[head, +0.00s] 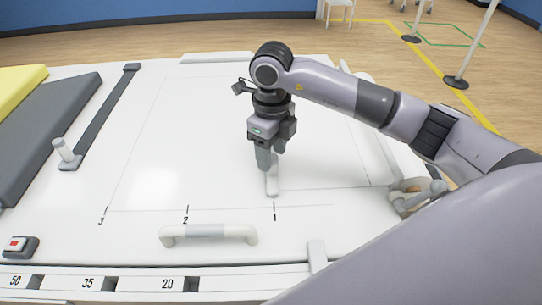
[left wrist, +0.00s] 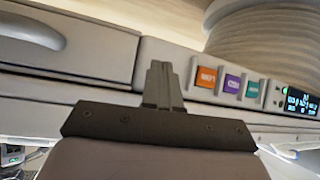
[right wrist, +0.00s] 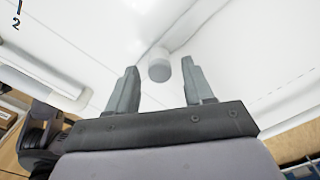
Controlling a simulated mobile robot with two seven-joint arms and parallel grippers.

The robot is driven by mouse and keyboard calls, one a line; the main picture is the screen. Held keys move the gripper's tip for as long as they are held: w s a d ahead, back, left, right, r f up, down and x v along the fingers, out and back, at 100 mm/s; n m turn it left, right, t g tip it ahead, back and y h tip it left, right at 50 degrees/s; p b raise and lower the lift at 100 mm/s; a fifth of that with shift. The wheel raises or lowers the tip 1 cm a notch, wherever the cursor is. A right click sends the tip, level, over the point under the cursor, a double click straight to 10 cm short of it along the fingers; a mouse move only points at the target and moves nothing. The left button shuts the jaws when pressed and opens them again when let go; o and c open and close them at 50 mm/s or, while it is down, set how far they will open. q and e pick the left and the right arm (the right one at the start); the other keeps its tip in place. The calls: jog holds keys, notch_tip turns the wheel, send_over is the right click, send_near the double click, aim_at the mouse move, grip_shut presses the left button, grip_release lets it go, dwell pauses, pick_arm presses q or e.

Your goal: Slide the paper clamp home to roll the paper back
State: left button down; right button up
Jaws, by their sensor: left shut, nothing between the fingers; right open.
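A pale bar ending in an upright round knob (head: 272,183), which I take for the paper clamp, stands on the white surface by mark 1. The knob also shows in the right wrist view (right wrist: 159,68), with the bar running up and right behind it. My right gripper (head: 271,160) is above it, pointing down and open. In the right wrist view, the knob appears between the fingertips; whether they touch it I cannot tell. The gripper hides part of the bar in the head view. My left gripper (left wrist: 162,75) is shut and empty, seen only in its own wrist view.
A dark bar with a white knob (head: 66,152) lies to the left, beside a grey pad (head: 40,125). A white handle (head: 208,232) stands near the front edge. A red button box (head: 18,246) is front left. Coloured buttons (left wrist: 232,84) line a panel beyond my left gripper.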

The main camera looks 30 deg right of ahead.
jog(key=shift+f, duration=0.95)
grip_shut()
jog(key=s+d, duration=0.2)
jog(key=d, duration=0.3)
jog(key=s+d+b, duration=0.1)
jog(key=s+d, duration=0.2)
jog(key=d, duration=0.3)
jog(key=s+d+b, duration=0.1)
jog(key=s+d, duration=0.2)
jog(key=d, duration=0.2)
jog(key=shift+d, duration=0.3)
grip_release()
jog(key=shift+r, duration=0.1)
